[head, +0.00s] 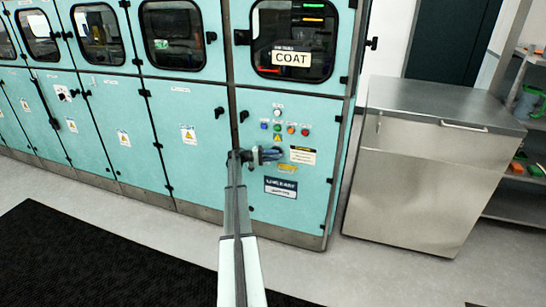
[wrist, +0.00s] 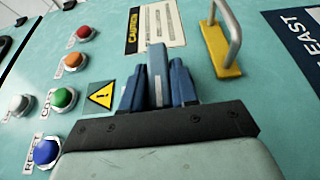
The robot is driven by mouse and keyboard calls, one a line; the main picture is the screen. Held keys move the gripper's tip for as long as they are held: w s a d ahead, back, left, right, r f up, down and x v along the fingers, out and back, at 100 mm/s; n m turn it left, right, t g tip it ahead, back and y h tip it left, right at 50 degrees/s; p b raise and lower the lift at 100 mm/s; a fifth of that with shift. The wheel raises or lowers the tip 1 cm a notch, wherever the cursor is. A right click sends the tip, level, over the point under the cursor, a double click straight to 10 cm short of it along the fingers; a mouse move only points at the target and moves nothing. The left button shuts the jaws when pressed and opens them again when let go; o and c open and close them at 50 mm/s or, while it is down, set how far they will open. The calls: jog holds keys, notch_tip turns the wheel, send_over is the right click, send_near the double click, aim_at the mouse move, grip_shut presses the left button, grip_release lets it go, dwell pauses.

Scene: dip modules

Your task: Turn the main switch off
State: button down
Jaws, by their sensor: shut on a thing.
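My gripper (head: 268,155) is at the right-hand teal cabinet's control panel. In the wrist view, its blue fingers (wrist: 157,85) are shut on a grey-blue upright bar (wrist: 157,60), which looks like the main switch's handle. The switch body and its markings are hidden behind the fingers and the dark gripper mount, so I cannot tell its position. In the head view the gripper hides this spot.
Lit-coloured buttons, among them a red (wrist: 83,32), a green (wrist: 64,98) and a blue one (wrist: 46,150), sit beside the gripper. A metal loop on a yellow base (wrist: 222,50) stands close on the other side. A steel cabinet (head: 420,170) stands at right.

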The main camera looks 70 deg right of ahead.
jog(key=c, duration=1)
grip_release()
jog(key=shift+o, duration=0.2)
jog(key=v, duration=1.3)
jog(key=shift+w, duration=0.45)
jog(key=shift+a, duration=0.1)
